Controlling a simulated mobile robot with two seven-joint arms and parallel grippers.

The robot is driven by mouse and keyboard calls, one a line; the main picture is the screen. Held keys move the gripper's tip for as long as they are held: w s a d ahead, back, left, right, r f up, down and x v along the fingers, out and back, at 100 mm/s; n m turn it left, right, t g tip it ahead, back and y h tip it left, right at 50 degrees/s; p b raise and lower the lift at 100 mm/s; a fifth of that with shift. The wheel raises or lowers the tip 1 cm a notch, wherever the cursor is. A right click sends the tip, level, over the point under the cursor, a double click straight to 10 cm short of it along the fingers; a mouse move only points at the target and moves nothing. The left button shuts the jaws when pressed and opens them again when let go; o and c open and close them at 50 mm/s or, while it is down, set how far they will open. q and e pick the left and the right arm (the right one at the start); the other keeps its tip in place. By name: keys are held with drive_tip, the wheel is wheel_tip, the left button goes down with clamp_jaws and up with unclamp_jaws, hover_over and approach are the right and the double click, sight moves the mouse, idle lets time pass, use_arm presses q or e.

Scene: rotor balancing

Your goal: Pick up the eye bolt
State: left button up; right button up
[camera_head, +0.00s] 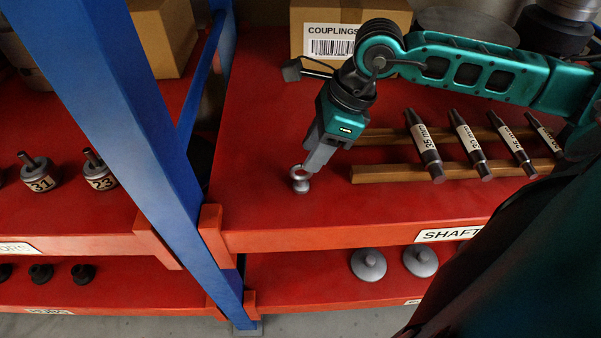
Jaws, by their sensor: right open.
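The eye bolt (300,183) is a small grey ring on a round base, upright on the red shelf near its front edge. My right gripper (311,168) points down at it, with its fingertips at the top of the ring. The fingers partly overlap the ring, and I cannot tell whether they touch it. The right gripper is open. My left gripper is out of view.
Labelled shafts (424,146) lie across wooden rails (380,174) right of the eye bolt. A couplings box (326,41) stands behind. A blue upright (120,110) rises at the left. The shelf in front of the rails is clear.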

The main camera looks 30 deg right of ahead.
sight(301, 184)
drive_tip(key=x, duration=0.5)
drive_tip(key=shift+s+a+f, duration=0.1)
drive_tip(key=shift+a+f, duration=0.15)
drive_tip(key=shift+a, duration=0.15)
clamp_jaws()
